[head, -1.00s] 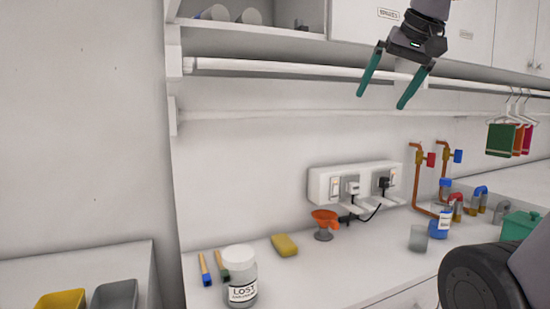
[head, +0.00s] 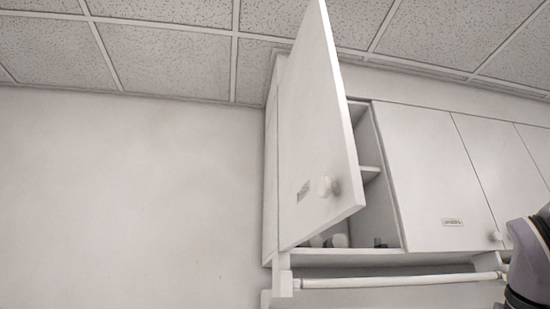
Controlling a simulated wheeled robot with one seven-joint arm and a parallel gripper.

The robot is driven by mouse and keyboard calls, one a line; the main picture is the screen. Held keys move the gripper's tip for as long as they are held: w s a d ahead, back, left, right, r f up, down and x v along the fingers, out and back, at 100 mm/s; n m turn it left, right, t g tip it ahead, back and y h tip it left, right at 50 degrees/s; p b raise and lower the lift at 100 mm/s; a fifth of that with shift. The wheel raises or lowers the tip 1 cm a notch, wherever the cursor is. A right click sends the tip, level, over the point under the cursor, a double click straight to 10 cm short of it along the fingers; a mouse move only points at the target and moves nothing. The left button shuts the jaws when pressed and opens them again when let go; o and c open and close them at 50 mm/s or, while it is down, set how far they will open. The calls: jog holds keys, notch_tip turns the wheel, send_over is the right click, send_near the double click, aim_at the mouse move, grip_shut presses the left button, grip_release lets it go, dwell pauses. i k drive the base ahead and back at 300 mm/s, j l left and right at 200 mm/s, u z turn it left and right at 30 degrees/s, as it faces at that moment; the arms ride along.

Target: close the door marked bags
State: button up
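In the head view now, a white cabinet door (head: 315,130) stands wide open at the left end of the upper cabinets, swung out toward me. It has a round white knob (head: 327,187) and a small label (head: 303,191) near its lower edge; the label is too small and slanted to read. Behind it the open cabinet shows a shelf (head: 369,172) and a few items at its bottom. A closed door (head: 435,170) to its right has a label (head: 452,222) that I cannot read. My gripper is out of view; only part of my arm shows at the lower right edge.
A white rail (head: 400,281) runs below the cabinets. Another closed door (head: 500,150) continues to the right. The plain wall (head: 120,190) left of the open door is clear. The tiled ceiling (head: 170,60) is close above the cabinets.

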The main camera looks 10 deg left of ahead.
aim_at(321, 184)
jog(key=k+j+u, duration=0.2)
jog(key=k+j, duration=0.75)
jog(key=k+j+u, duration=0.15)
jog(key=u, duration=0.25)
